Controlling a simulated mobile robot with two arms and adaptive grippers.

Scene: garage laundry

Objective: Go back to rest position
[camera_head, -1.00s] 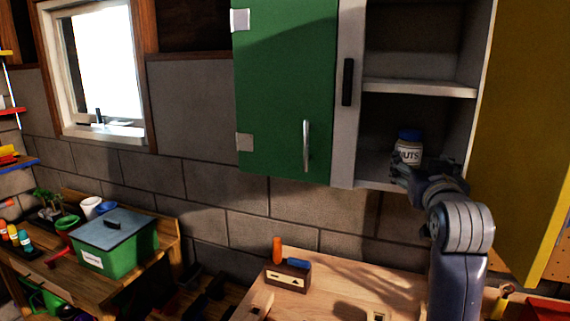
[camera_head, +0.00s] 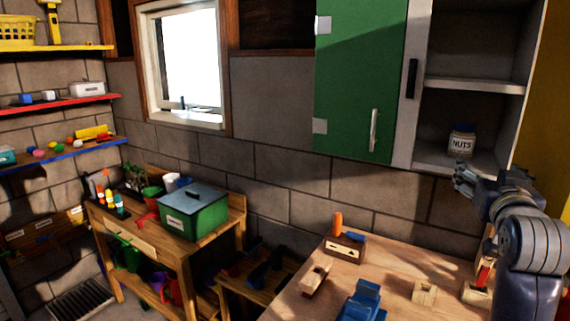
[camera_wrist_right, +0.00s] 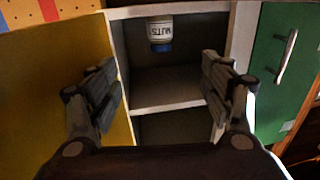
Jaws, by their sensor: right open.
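My right gripper (camera_head: 478,182) is in front of and below the cabinet's lower shelf, at the right of the head view. In the right wrist view its two fingers (camera_wrist_right: 162,88) are spread wide with nothing between them. A jar labelled NUTS (camera_head: 461,140) with a blue lid stands upright on the cabinet's bottom shelf, apart from the gripper. The jar also shows upside down in the right wrist view (camera_wrist_right: 160,34). My left gripper is in neither view.
The wall cabinet (camera_head: 476,86) is open, with a green door (camera_head: 358,75) at left and a yellow door at right. Below it a wooden workbench (camera_head: 320,262) holds a toolbox-like block (camera_head: 345,247), a blue tool (camera_head: 364,303) and wooden pieces. A green bin (camera_head: 195,215) stands on a table at left.

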